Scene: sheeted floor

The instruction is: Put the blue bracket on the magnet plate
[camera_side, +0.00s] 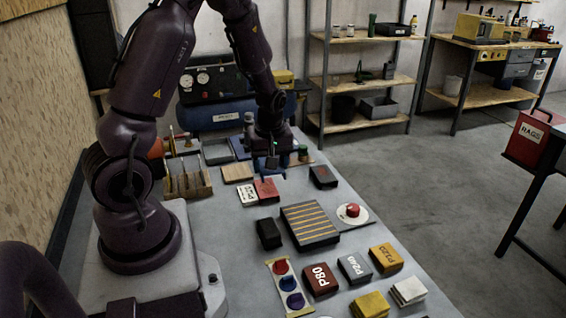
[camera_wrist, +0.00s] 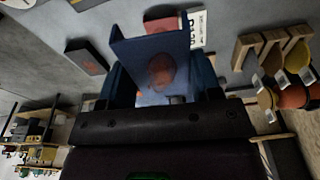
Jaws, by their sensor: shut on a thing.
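My gripper (camera_side: 268,172) is shut on the blue bracket (camera_wrist: 146,55), which shows large between the fingers in the wrist view. The bracket has a broad flat face with a dull reddish round patch on it. In the side view the bracket is too dark and small to make out at my gripper. My gripper is above the far part of the sheeted surface, behind the red block. The magnet plate (camera_side: 310,226), a dark block with yellow stripes, lies nearer the camera, apart from my gripper. Its top is bare.
A red block with a white label (camera_side: 267,190) and a black box (camera_side: 322,177) lie near my gripper. A black block (camera_side: 269,233) is left of the plate, and a red button on a white base (camera_side: 352,212) is right of it. Several sanding blocks (camera_side: 320,280) stand in front.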

